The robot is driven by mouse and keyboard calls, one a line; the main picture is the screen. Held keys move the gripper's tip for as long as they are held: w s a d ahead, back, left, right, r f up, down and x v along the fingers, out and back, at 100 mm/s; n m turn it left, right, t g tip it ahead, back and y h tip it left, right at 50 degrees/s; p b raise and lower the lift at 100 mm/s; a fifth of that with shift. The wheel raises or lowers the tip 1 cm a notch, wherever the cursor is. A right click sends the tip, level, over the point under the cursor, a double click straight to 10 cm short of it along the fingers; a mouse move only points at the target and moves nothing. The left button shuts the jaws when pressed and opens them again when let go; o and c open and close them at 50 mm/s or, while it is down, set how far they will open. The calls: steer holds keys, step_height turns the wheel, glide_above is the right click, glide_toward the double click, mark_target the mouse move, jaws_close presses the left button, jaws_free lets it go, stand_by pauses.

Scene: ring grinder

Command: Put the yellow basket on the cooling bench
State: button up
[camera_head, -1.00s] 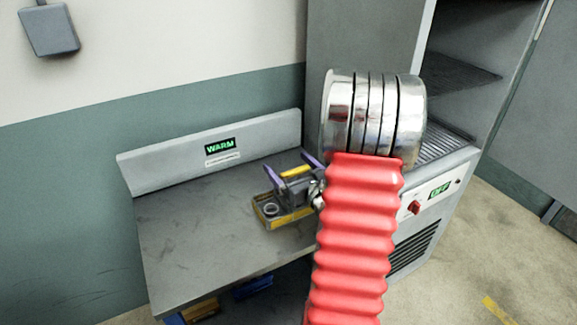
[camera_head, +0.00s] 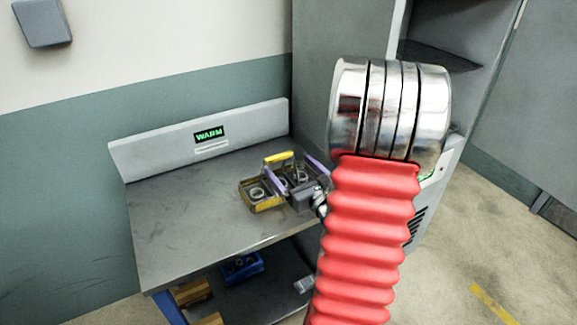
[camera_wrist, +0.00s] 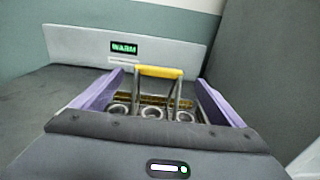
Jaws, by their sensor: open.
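The yellow basket (camera_head: 262,203) stands upright on the grey bench (camera_head: 180,235) with the lit WARM sign (camera_head: 209,134). Metal rings sit in it, and its yellow-topped handle (camera_head: 279,158) stands up. In the wrist view the handle (camera_wrist: 158,71) shows between and beyond my two purple fingers, with three rings below it. My gripper (camera_head: 297,171) is open at the basket's near right side, with clear gaps between the fingers and the handle. The gripper body hides part of the basket in both views.
A grey cabinet (camera_head: 345,50) with open shelves stands to the right of the bench. The lower shelf holds a blue bin (camera_head: 241,267) and yellowish bins (camera_head: 193,293). The left part of the bench top is clear.

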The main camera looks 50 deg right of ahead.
steer(key=shift+s+a, duration=0.15)
steer(key=shift+s, duration=0.25)
stand_by(0.4)
